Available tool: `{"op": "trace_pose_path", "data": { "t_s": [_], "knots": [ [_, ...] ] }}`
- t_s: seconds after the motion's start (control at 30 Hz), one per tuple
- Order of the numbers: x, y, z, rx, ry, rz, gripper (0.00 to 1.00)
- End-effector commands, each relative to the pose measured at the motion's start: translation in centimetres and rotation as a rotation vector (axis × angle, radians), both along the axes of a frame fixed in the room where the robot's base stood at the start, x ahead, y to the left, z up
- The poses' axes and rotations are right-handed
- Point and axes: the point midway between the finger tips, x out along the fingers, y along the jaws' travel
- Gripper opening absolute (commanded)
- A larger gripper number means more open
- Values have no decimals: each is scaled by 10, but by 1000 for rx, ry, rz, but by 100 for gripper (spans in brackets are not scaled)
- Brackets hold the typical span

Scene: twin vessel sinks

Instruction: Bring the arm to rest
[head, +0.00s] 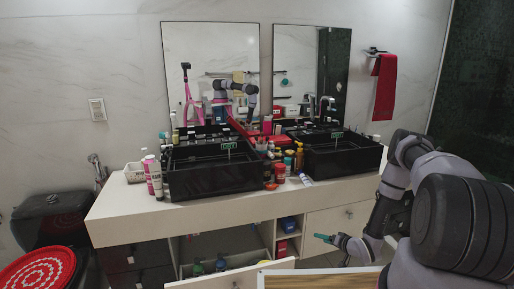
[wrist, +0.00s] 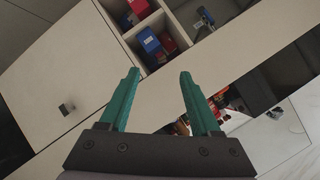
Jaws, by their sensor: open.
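My gripper (head: 326,238) is low in front of the vanity in the head view, at the right end of the open shelf section. In the wrist view its two green fingers (wrist: 157,100) stand wide apart with nothing between them. My arm reaches down from the right side of the head view to this spot. The fingers appear to be in front of the vanity, with no contact that I can make out.
Two black vessel sinks (head: 215,179) (head: 335,160) stand on the white counter (head: 118,219), with bottles and jars between them. Below, a cabinet front (head: 200,283) juts out. Blue and red boxes sit in cubbies (wrist: 149,40). A black toilet (head: 52,213) stands left.

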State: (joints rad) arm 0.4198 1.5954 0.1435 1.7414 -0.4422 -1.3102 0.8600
Motion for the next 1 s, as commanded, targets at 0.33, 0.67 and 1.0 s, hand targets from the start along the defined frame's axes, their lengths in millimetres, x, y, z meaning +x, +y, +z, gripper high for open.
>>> {"op": "trace_pose_path", "data": {
  "t_s": [0.33, 0.67, 1.0],
  "knots": [
    [92, -57, 173, -285, 68, -61, 64],
    [96, -74, 353, -461, 141, -155, 64],
    [21, -62, 517, -522, 222, -249, 64]
  ]
}}
